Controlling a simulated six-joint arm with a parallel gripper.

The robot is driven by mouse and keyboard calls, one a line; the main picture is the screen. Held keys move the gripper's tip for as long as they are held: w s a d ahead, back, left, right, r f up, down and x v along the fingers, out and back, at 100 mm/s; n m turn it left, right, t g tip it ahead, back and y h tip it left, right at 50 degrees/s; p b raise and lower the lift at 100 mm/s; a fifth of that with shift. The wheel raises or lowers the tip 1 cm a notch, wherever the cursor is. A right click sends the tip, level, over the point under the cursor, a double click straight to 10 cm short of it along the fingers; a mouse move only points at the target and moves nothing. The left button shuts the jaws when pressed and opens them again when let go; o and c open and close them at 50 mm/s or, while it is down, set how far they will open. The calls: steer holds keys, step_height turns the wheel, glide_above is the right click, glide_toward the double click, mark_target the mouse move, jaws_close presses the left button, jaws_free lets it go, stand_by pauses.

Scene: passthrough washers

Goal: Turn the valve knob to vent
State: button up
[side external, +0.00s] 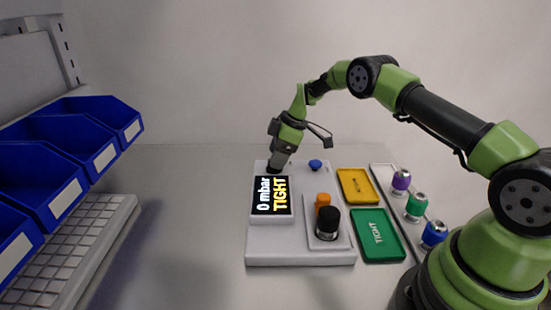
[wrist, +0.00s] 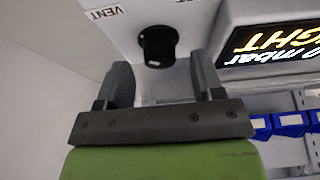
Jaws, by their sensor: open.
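The valve knob (wrist: 157,42) is a black round knob on the white panel in the wrist view, near the printed VENT label (wrist: 105,13). I cannot read which way it points. My gripper (wrist: 160,63) is open, with one finger on each side of the knob's position and a gap to each. The knob appears just beyond or level with the fingertips; I cannot tell which. In the side external view my gripper (side external: 277,160) points down at the far left of the white station (side external: 300,258), mostly covering the knob.
A display (side external: 271,196) on the station reads 0 mbar TIGHT. A blue button (side external: 315,164), a black cylinder (side external: 328,222) and an orange part (side external: 322,199) stand nearby. Yellow (side external: 359,185) and green (side external: 377,235) trays lie right. Blue bins (side external: 75,150) stand left.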

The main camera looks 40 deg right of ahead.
steer(key=v, duration=0.8)
steer(key=shift+s+r, duration=0.1)
steer(key=shift+r, duration=0.05)
steer(key=s+a+r+m+t+h, duration=0.1)
steer(key=s+a+r+m, duration=0.3)
steer(key=r, duration=0.4)
steer(key=s+a+r+m+t, duration=0.1)
steer(key=s+a+r+m, duration=0.1)
steer(key=s+a+r, duration=0.55)
steer(key=s+a+r+m+t, duration=0.1)
steer(key=s+m, duration=0.2)
steer(key=s, duration=0.6)
steer(key=s+a+r+m+t, duration=0.1)
steer(key=s+m, duration=0.3)
steer(key=s, duration=0.5)
steer(key=shift+a, duration=0.35)
